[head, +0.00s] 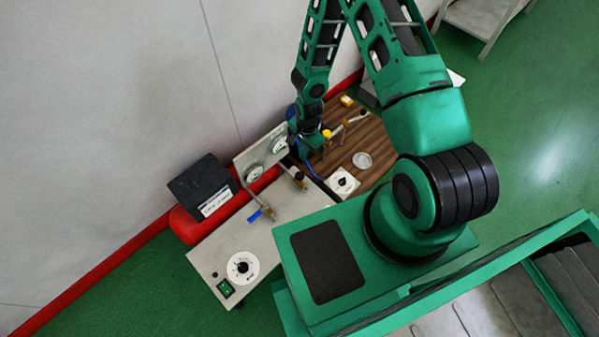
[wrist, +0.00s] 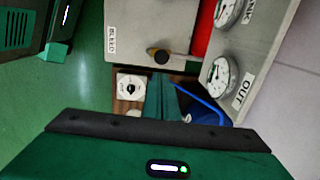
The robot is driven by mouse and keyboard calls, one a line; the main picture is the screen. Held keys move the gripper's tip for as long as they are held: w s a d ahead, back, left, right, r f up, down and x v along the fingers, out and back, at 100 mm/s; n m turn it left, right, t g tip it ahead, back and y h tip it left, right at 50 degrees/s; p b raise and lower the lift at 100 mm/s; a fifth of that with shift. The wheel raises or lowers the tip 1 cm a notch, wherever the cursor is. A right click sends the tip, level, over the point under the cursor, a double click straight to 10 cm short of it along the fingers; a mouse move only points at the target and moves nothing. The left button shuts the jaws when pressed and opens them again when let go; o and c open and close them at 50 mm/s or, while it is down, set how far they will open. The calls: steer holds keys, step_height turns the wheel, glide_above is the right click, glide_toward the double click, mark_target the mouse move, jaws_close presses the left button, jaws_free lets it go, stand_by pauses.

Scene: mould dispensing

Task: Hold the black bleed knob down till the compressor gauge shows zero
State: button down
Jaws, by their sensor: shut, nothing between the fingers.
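The black bleed knob (wrist: 160,56) sits on a brass fitting on the grey compressor top, near the BLEED label (wrist: 112,40). In the head view the knob (head: 299,176) is a small dark spot near the gauge panel. My gripper (wrist: 165,86) is shut and empty, its fingertips close to the knob but apart from it in the wrist view. The TANK gauge (wrist: 229,10) is cut off by the frame edge. The OUT gauge (wrist: 221,74) shows fully; its reading is too small to tell. In the head view the fingertips are mostly hidden by my arm.
The compressor top (head: 225,245) also carries a white dial (head: 242,268), a green switch (head: 226,288) and a blue-handled valve (head: 256,216). A black box (head: 203,187) stands by the wall. The wooden table (head: 377,140) beyond holds a white dial plate (head: 343,183) and a round dish (head: 362,160).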

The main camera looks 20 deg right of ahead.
mark_target(302, 176)
steer(key=shift+f, duration=0.2)
steer(key=f, duration=1.3)
steer(key=shift+w+a+f, duration=0.2)
steer(key=shift+a+f, duration=0.15)
steer(key=shift+f, duration=0.05)
steer(key=shift+f, duration=0.85)
steer(key=shift+s, duration=0.1)
steer(key=shift+f, duration=0.15)
stand_by(0.8)
steer(key=shift+s+d, duration=0.1)
steer(key=shift+s, duration=0.05)
stand_by(2.6)
step_height(302, 176, up, 14)
steer(key=shift+d+r, duration=0.2)
stand_by(0.5)
